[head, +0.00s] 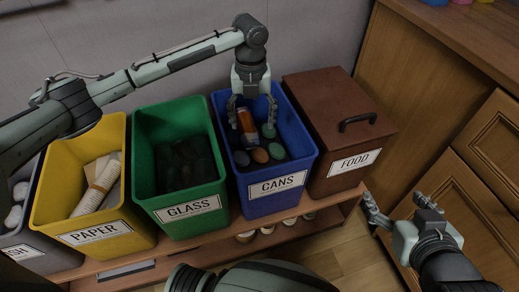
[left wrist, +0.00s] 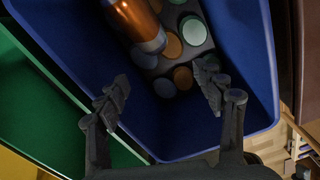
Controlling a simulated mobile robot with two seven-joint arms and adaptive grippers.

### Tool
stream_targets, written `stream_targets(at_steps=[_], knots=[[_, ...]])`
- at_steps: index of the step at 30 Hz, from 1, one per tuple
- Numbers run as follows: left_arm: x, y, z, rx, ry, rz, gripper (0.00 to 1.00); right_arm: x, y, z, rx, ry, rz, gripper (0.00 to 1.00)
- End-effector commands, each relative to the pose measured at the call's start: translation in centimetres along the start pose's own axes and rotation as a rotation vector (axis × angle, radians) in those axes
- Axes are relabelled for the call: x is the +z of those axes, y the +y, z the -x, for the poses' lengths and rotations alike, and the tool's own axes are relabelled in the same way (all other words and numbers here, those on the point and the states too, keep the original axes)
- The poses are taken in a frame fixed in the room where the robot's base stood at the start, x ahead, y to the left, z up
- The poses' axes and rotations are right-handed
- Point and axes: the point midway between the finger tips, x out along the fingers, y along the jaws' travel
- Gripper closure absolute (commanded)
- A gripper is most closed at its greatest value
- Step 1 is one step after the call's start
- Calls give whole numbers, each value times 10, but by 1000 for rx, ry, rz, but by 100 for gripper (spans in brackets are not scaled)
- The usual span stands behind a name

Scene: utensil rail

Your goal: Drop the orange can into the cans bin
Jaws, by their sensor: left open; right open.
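The blue cans bin (head: 277,186) stands between the green glass bin and the brown food bin. My left gripper (head: 250,110) points down into it from above, fingers spread. The orange can (head: 246,124) shows between or just behind the fingers, inside the bin's outline. In the left wrist view the orange can (left wrist: 138,20) lies tilted beyond the open fingertips (left wrist: 160,92), with a clear gap to both, above several round can tops. Whether it rests on them is unclear. My right gripper (head: 402,205) is open and empty at the lower right, away from the bins.
The green glass bin (head: 190,209) and yellow paper bin (head: 95,238) stand to the left, and the lidded brown food bin (head: 340,163) to the right. All stand on a wooden shelf unit (head: 225,249). A wooden cabinet (head: 430,100) is at the right.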

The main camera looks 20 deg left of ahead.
Motion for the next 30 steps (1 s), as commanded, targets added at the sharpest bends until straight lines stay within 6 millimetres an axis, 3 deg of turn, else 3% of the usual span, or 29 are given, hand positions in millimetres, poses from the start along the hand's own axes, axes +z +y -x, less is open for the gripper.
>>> stream_targets(at_steps=[5,18,24,30], knots=[[1,0,13,-1,-2,0,32,0,0,0,0,0,0,24],[0,-1,100,-2,-3,-1,32,0,0,0,0,0,0,24],[0,0,118,-1,-1,-1,32,0,0,0,0,0,0,24],[0,0,120,0,0,-1,32,0,0,0,0,0,0,24]])
